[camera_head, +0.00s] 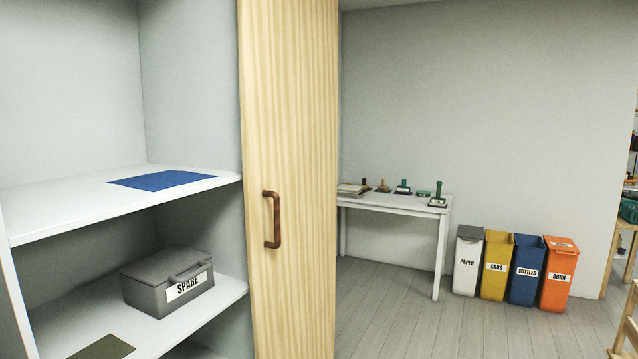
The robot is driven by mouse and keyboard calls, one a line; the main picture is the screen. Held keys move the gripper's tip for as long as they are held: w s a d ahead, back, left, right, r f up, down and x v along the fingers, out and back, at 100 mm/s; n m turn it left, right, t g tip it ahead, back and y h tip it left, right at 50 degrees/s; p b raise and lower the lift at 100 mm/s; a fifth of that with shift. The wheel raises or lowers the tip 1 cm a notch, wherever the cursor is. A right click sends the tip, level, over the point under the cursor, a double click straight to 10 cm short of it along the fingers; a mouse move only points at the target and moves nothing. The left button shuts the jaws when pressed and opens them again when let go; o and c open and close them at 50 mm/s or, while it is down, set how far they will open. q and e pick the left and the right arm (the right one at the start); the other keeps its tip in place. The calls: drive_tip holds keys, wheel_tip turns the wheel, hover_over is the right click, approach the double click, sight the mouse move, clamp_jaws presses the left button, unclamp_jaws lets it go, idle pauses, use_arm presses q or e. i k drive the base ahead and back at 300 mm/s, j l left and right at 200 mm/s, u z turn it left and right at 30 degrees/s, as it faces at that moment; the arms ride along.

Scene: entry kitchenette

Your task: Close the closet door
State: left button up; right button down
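The closet (195,192) fills the left of the head view, with its white shelves and inside walls in plain sight. Its pale wood door (300,180) stands at the closet's right side and leaves the shelves uncovered. A brown vertical handle (274,220) sits near the door's left edge, at about mid height in the picture. A grey lidded box (150,285) labelled SPARE stands on the lower shelf. A blue mat (163,180) lies on the upper shelf. Neither of my grippers is in view, and nothing touches the door or handle.
A white table (405,203) with several stamps stands against the back wall. To its right are bins: white PAPER (466,262), yellow CANS (494,267), blue BOTTLES (526,272) and orange BURN (558,277). The plank floor (400,325) in front is clear.

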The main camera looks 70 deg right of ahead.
sight(288, 50)
drive_tip(key=z, duration=2.25)
drive_tip(key=i+l, duration=0.4)
drive_tip(key=i+l+u, duration=0.1)
drive_tip(key=i+l, duration=0.75)
drive_tip(key=l, duration=0.2)
drive_tip(key=i+l, duration=0.4)
drive_tip(key=i+l+u, duration=0.1)
drive_tip(key=i+l, duration=0.3)
drive_tip(key=l, duration=0.2)
drive_tip(key=i+l, duration=0.35)
drive_tip(key=l, duration=0.2)
drive_tip(key=i+l+u, duration=0.1)
drive_tip(key=i+l, duration=0.3)
drive_tip(key=l, duration=0.1)
